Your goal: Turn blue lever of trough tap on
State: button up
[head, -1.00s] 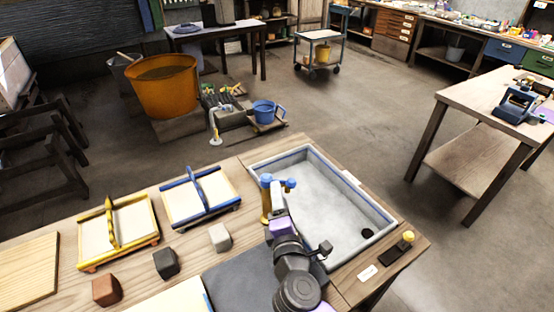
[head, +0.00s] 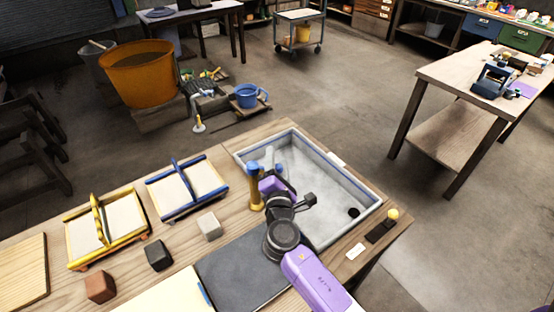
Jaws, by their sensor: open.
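The trough tap (head: 256,190) is a brass-yellow column with a blue top, standing at the left edge of the grey trough (head: 335,195). Its blue lever (head: 281,169) shows as a small blue piece just right of the column top. My gripper (head: 272,168) is at the tap, beside the column and close to the lever. It is open, its fingers small and partly hidden by my purple and black wrist. I cannot tell whether a finger touches the lever. A pale shape shows between the column top and the lever; what it is stays unclear.
The trough looks empty, with a dark drain (head: 353,212). On the bench left of the tap are a blue-framed tray (head: 187,188), a yellow-framed tray (head: 106,229), a grey block (head: 209,226) and a dark slab (head: 240,270). The trough's open middle is clear.

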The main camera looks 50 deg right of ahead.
grip_shut()
jog(key=shift+f, duration=0.1)
dwell(1.4)
